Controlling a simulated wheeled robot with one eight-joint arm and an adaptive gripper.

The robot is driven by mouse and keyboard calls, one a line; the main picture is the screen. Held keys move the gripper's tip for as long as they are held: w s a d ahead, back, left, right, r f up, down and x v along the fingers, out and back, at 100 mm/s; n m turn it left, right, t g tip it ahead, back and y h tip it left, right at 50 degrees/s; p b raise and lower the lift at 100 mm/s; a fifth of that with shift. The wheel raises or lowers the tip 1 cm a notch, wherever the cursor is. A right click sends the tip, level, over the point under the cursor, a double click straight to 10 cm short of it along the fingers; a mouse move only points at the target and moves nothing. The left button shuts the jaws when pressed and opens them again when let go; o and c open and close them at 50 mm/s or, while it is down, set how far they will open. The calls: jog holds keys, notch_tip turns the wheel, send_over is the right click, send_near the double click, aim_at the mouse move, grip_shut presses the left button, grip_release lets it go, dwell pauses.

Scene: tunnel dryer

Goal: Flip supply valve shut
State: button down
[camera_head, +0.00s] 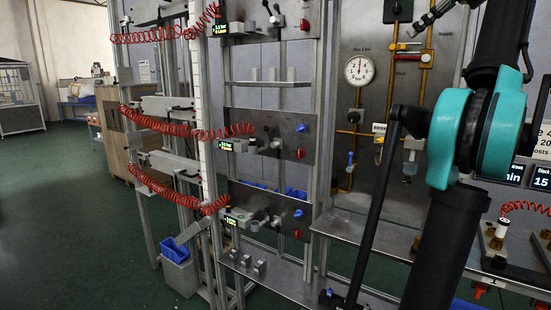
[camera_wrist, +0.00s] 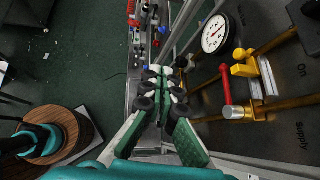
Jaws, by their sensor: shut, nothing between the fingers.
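The steel valve panel carries the label "Supply" at the upper right in the head view. A red lever (camera_head: 407,57) sits on brass pipework there, below a yellow handle (camera_head: 404,46). In the wrist view the red lever (camera_wrist: 227,86) runs from near the yellow handle (camera_wrist: 243,63) to a silver fitting (camera_wrist: 233,113); the words "On" and "Supply" are to its right. My gripper (camera_wrist: 160,76) is shut and empty, to the left of the red lever and apart from it in the picture. In the head view my gripper (camera_head: 418,27) shows partly at the top, above the lever.
A round white gauge (camera_head: 359,70) is left of the lever. Another pipe with a blue handle (camera_head: 350,158) is lower down. A metal shelf (camera_head: 370,232) juts out below the panel. A frame with red coiled hoses (camera_head: 160,122) stands left. Green floor (camera_head: 60,200) is open at far left.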

jog(key=w+f+n+g+h, duration=0.1)
jog(key=w+f+n, duration=0.25)
jog(key=f, duration=0.45)
jog(key=w+f+n+g, duration=0.1)
jog(key=w+f+n, duration=0.1)
jog(key=w+f, duration=0.35)
jog(key=a+f+n+g+h, duration=0.1)
jog(key=a+f+n, duration=0.25)
jog(key=f, duration=0.85)
jog(key=a+f+n+g+h, duration=0.1)
jog(key=a+f+n, duration=0.25)
jog(key=f, duration=0.85)
jog(key=s+a+f+n+h, duration=0.1)
jog(key=s+a+f+n, duration=0.15)
jog(key=f, duration=0.45)
jog(key=s+a+f+n+h, duration=0.1)
jog(key=s+a+f+n, duration=0.2)
jog(key=f, duration=0.4)
jog(key=s+a+f+n, duration=0.15)
jog(key=s+f, duration=0.25)
jog(key=f, duration=0.4)
jog(key=s+a+f+n+h, duration=0.2)
jog(key=s+f+n, duration=0.4)
jog(key=s+f, duration=0.7)
jog(key=shift+a+f, duration=0.15)
jog(key=shift+f, duration=0.35)
